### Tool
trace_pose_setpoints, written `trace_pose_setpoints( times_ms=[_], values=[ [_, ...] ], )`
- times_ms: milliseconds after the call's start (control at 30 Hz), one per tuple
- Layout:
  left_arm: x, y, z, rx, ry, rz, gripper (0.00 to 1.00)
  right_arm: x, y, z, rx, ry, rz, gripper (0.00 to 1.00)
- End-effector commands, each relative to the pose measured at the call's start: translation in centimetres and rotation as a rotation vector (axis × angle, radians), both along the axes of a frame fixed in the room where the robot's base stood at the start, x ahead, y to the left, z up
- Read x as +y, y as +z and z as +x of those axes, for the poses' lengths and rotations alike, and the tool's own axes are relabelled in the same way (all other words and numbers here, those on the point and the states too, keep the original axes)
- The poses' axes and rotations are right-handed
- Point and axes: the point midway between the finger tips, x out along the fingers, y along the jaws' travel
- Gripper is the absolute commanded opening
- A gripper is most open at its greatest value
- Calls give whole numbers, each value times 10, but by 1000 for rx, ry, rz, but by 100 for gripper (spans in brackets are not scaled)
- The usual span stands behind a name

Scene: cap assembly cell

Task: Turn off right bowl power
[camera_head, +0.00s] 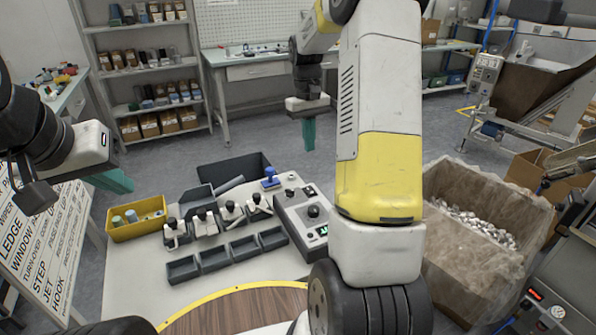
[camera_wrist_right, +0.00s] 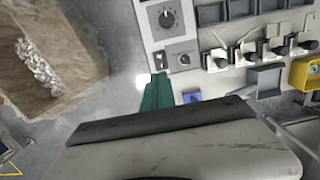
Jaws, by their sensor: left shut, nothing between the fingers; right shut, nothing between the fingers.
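A grey control box (camera_head: 305,215) with black knobs and a small green display sits on the right side of the table. In the right wrist view, the box (camera_wrist_right: 153,30) shows a dial, a smaller knob and a small switch (camera_wrist_right: 158,60) near its lower end. I see no label naming the right bowl. My right gripper (camera_head: 309,135) has teal fingers, shut and empty, raised beyond the table. In the wrist view, its fingertips (camera_wrist_right: 158,78) appear just below the switch; contact cannot be told. My left gripper (camera_head: 122,183) is shut and empty at the left.
A yellow bin (camera_head: 137,222), several grey trays (camera_head: 214,257) and a blue-handled item (camera_head: 270,179) are on the table. A large lined carton of metal parts (camera_head: 455,240) stands right. Another control box with a red display (camera_head: 541,305) is at lower right.

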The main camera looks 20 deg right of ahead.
Motion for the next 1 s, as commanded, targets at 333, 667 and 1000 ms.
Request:
trace_pose_setpoints(
  times_ms=[333, 667, 1000],
  values=[
    [0, 0, 0, 0, 0, 0, 0, -1, -2, 1, 3, 0, 0, 0],
    [0, 0, 0, 0, 0, 0, 0, -1, -40, -5, 6, -1, 1, 0],
    [0, 0, 0, 0, 0, 0, 0, -2, -110, -14, 7, -1, 1, 0]
  ],
)
